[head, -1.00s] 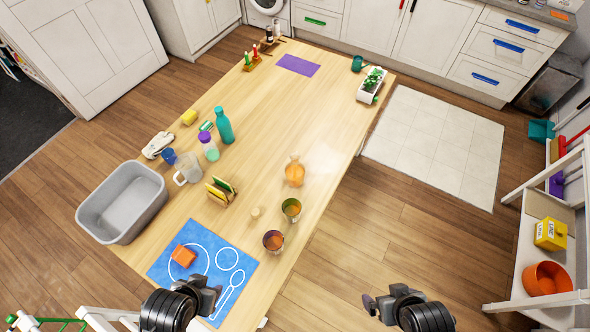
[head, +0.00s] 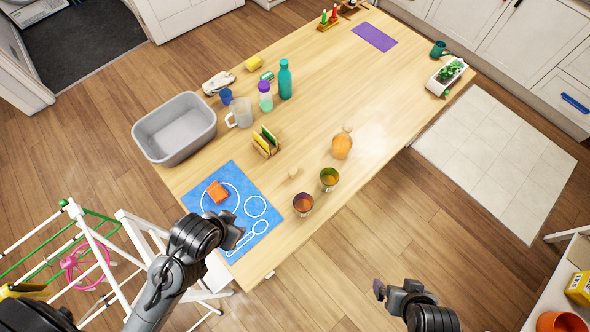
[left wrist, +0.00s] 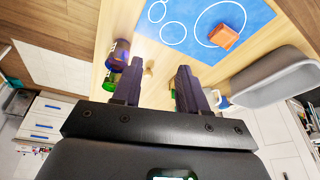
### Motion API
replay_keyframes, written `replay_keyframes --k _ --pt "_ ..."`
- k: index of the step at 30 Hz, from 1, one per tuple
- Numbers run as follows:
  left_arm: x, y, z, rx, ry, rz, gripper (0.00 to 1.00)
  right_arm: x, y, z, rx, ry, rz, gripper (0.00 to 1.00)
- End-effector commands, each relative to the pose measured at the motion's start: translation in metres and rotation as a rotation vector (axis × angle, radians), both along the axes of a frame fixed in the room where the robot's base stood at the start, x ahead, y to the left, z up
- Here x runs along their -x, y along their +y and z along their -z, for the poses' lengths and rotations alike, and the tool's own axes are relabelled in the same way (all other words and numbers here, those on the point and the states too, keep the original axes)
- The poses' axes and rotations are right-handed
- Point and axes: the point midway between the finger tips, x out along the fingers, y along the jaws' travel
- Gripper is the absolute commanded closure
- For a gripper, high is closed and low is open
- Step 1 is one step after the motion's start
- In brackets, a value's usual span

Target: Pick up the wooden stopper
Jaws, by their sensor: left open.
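The wooden stopper (head: 293,172) is a small pale piece on the wooden table, left of the green-rimmed cup (head: 329,178) and near the orange round-bodied bottle (head: 342,146). In the left wrist view the small stopper (left wrist: 150,65) shows between the finger tips, some way beyond them. My left gripper (head: 238,237) is open and empty near the blue mat's lower edge, apart from the stopper. Its two dark fingers (left wrist: 158,70) show in the left wrist view. My right gripper (head: 382,291) is off the table at the lower right; its jaw opening is unclear.
A second cup (head: 303,204) stands close to the stopper. The blue mat (head: 208,174) bears an orange block (head: 217,192). A holder with coloured pieces (head: 266,143), a clear jug (head: 240,113), bottles and a grey tub (head: 174,128) stand farther left. A drying rack (head: 75,245) stands lower left.

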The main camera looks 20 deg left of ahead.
Motion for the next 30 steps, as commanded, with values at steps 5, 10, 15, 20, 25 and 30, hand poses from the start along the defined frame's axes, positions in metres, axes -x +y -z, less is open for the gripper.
replay_keyframes --k 5,10,15,20,25,30 --pt "0.0 0.0 0.0 0.0 0.0 0.0 0.57 -0.0001 0.0 0.0 0.0 0.0 0.0 0.0" --pt "-0.0001 -0.0006 0.0 0.002 0.0 -0.001 0.57 -0.0001 0.0 0.0 0.0 0.0 0.0 0.0" --pt "-0.0003 -0.0022 -0.0002 0.009 0.0 -0.005 0.54 -0.0001 0.0001 0.0 0.0 0.0 0.0 0.0" --pt "-0.0003 -0.0032 -0.0004 0.014 0.0 -0.009 0.3 -0.0002 0.0001 -0.0001 0.0 0.0 0.0 0.0" --pt "-0.0003 -0.0032 -0.0004 0.014 0.0 -0.009 0.29 -0.0002 0.0001 -0.0001 0.0 0.0 0.0 0.0" --pt "-0.0046 -0.0019 0.0013 -0.003 -0.012 0.013 0.29 -0.0001 0.0002 0.0012 -0.001 0.0 0.001 0.0"
